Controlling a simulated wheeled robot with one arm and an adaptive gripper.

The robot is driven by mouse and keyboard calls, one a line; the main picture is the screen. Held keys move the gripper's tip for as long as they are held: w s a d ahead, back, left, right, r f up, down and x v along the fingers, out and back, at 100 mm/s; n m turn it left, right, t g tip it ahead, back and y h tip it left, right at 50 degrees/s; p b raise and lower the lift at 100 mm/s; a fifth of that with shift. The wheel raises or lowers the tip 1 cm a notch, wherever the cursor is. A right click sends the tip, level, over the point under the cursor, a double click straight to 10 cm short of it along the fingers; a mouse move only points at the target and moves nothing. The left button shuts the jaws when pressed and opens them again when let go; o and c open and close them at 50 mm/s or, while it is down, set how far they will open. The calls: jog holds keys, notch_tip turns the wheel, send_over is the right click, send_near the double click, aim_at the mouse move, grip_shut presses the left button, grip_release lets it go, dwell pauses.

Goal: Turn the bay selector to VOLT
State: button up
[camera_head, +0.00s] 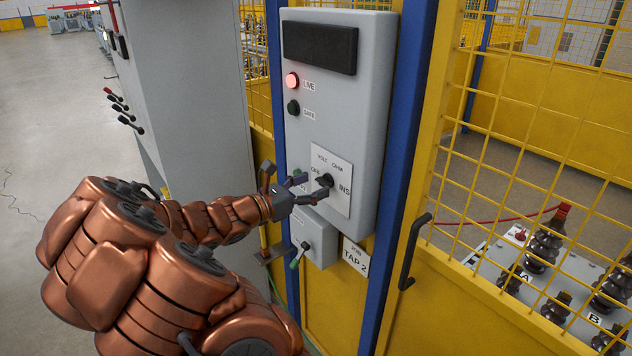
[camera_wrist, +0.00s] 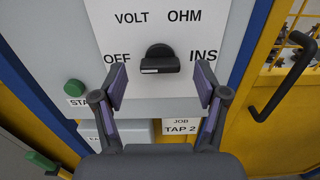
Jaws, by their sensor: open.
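The bay selector (camera_wrist: 160,60) is a black knob on a white plate (camera_wrist: 190,16) on the grey control box. It also shows in the head view (camera_head: 325,181). The plate reads OFF at left, VOLT at upper left, OHM at upper right and INS at right. The knob's grip bar lies roughly level, with a pale line along its lower front edge; I cannot tell for certain which label it points to. My gripper (camera_wrist: 162,84) is open, its purple-padded fingers to the lower left and lower right of the knob. In the head view my gripper (camera_head: 301,188) is close to the plate.
A green button (camera_wrist: 75,87) sits left of the selector. A smaller box (camera_head: 318,240) with a green-tipped lever is below. A black door handle (camera_head: 413,250) and yellow mesh fence stand right.

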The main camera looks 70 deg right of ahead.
jog(key=shift+x, duration=0.75)
jog(key=shift+c, duration=0.2)
jog(key=c, duration=1.1)
jog(key=shift+f, duration=0.1)
